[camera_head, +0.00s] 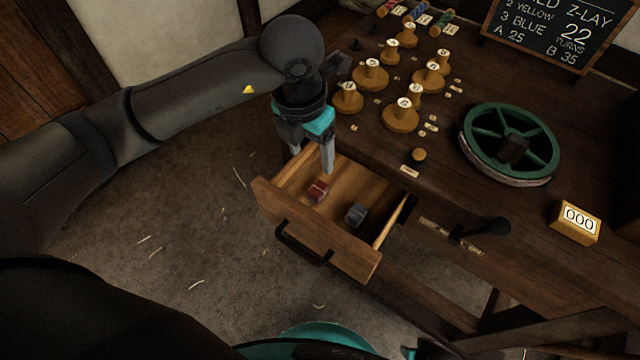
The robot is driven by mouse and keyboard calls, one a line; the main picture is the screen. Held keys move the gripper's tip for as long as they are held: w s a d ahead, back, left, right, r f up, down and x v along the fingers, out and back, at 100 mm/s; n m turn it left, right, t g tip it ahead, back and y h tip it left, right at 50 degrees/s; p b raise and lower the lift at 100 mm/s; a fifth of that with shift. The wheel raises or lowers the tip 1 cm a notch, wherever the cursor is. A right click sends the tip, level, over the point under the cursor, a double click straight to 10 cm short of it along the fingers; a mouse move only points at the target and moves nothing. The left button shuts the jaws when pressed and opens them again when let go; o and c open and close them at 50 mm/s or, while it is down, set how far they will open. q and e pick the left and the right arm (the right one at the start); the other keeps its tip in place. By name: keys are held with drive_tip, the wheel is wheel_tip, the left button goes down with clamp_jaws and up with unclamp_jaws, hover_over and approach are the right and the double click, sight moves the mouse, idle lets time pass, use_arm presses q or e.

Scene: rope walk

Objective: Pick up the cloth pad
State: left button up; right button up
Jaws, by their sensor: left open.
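An open wooden drawer (315,233) sticks out of the bench front. Inside lie a small red piece (318,191) with a pale mark, towards the left, and a small grey-blue piece (356,214) to its right. They lie apart. Either could be the cloth pad; both are too small to tell for certain. My left gripper (313,160) points down over the drawer's back left corner, open and empty, above and behind the red piece. My right gripper is out of view.
On the dark bench (385,155) stand several numbered wooden pegs (401,115), a green wheel (510,145), a yellow counter box (575,222) and a chalkboard (553,30). A dark crank handle (485,229) juts from the front. The floor (190,220) left of the drawer is clear.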

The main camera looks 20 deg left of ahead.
use_arm(q)
drive_tip(key=b, duration=0.2)
hover_over(318, 189)
drive_tip(key=s, duration=0.1)
drive_tip(key=f, duration=0.7)
drive_tip(key=shift+a, duration=0.25)
drive_tip(key=shift+w+d+f+b, duration=0.1)
drive_tip(key=shift+w+f+b, duration=0.1)
drive_tip(key=shift+f+b, duration=0.75)
drive_tip(key=f, duration=0.2)
drive_tip(key=f+b, duration=0.1)
drive_tip(key=shift+w+f, duration=0.25)
drive_tip(key=shift+f, duration=0.45)
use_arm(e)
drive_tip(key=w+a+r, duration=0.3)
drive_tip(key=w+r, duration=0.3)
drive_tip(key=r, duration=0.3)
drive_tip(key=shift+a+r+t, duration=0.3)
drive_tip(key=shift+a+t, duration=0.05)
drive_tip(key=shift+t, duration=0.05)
use_arm(q)
clamp_jaws()
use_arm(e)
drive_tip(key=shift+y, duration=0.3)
